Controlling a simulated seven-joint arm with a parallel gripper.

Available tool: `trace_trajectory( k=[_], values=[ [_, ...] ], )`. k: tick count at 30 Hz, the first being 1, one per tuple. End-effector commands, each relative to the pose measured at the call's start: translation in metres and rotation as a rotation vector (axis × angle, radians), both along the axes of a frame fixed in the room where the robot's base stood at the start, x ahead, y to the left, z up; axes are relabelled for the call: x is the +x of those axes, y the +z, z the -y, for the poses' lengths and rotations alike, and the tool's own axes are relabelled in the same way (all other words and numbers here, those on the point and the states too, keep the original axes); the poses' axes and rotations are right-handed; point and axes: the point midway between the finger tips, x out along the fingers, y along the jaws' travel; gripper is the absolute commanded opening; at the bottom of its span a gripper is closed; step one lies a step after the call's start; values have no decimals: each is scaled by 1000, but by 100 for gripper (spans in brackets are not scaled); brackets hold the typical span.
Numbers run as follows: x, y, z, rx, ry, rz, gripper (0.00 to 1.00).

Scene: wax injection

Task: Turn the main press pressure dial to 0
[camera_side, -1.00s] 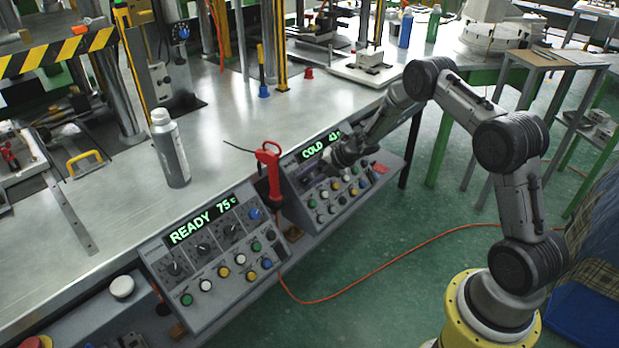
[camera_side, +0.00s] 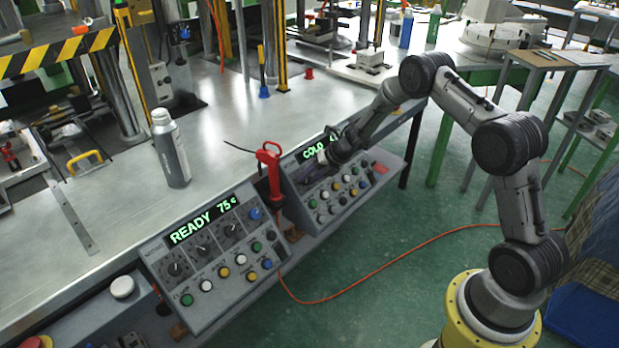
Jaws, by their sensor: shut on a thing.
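My gripper (camera_side: 323,160) is at the upper part of the far control panel (camera_side: 318,209), just below its green "COLD" display (camera_side: 312,152). It appears shut on a dial there, but the fingers are small and dark. The dial is hidden by the gripper, so its setting and label cannot be read. My wrist covers the number at the right of the display. The near control panel (camera_side: 215,308) shows "READY 75" on its display (camera_side: 203,222), with a row of black dials (camera_side: 203,250) and several coloured buttons below. My gripper is away from that panel.
A red-handled tool (camera_side: 269,170) stands upright between the two panels, close to the left of my gripper. A grey bottle (camera_side: 171,150) stands on the metal table (camera_side: 220,125). An orange cable (camera_side: 390,252) runs over the green floor, which is otherwise open in front.

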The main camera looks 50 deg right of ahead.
Motion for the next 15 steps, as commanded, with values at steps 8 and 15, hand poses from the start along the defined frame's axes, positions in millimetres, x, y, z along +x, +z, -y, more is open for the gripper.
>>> trace_trajectory(
  k=[8, 15],
  values=[
    [-1, 0, 0, -3, 3, -1, 0],
    [0, 0, 0, -2, 2, -1, 68]
  ],
)
